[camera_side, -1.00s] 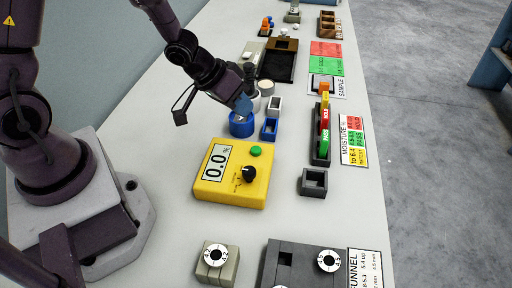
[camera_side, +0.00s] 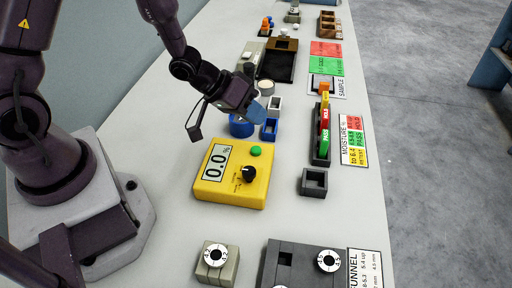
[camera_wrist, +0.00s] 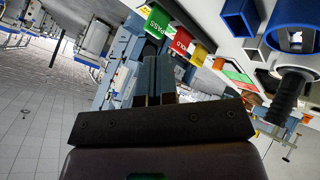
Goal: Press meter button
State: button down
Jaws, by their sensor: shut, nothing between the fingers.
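The yellow meter (camera_side: 231,174) lies on the bench in the side view, its display reading 0.0 %. Its green button (camera_side: 256,151) is at the upper right of its face, beside a black knob (camera_side: 248,174). My gripper (camera_side: 262,112) is beyond the meter, above the small blue containers, apart from the button. Its blue fingers are shut and empty. In the wrist view the shut fingers (camera_wrist: 153,80) point away from the camera; the meter does not show there.
A blue round container (camera_side: 240,129) and a small blue square cup (camera_side: 269,130) stand under my gripper. A rack of coloured PASS and HOLD blocks (camera_side: 324,130) stands to the right, also in the wrist view (camera_wrist: 158,22). A grey square cup (camera_side: 313,183) is right of the meter.

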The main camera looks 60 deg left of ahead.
aim_at(255, 147)
jog(key=shift+f, duration=2.85)
jog(key=shift+f, duration=0.15)
jog(key=shift+f, duration=0.25)
jog(key=shift+f, duration=0.45)
jog(key=shift+r, duration=0.1)
dwell(0.4)
jog(key=shift+r, duration=0.8)
jog(key=shift+r, duration=2.5)
